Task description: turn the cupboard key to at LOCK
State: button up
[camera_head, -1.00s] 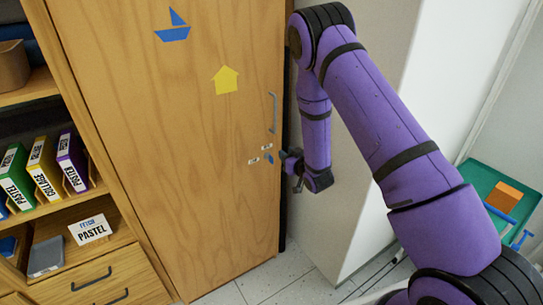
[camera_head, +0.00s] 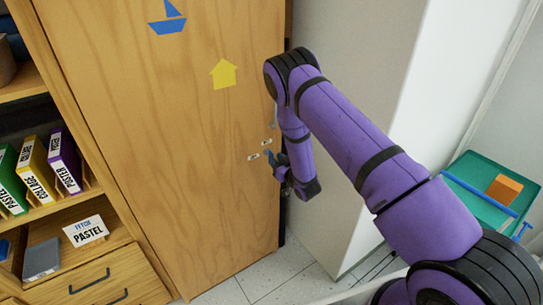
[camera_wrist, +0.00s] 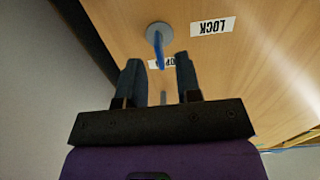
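The cupboard door (camera_head: 190,130) is closed. In the wrist view the blue key (camera_wrist: 158,48) sticks out of a round grey lock plate (camera_wrist: 152,30). A LOCK label (camera_wrist: 214,25) lies to the right of the plate, upside down in this view. A second label (camera_wrist: 158,64) is partly hidden behind the key and fingers, so its word is only partly readable. The key's blue end reaches down between the fingertips of my gripper (camera_wrist: 159,65), with gaps on both sides. The gripper is open. In the head view my gripper (camera_head: 279,167) is at the door's right edge, beside the key (camera_head: 269,156).
The door handle (camera_head: 275,115) is partly covered by my arm. A pale wall (camera_head: 350,100) stands close to the right. Shelves with folders (camera_head: 35,172) and a drawer (camera_head: 95,280) are on the left.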

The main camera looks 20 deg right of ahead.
jog(key=shift+x, duration=1.9)
jog(key=shift+c, duration=0.5)
grip_shut()
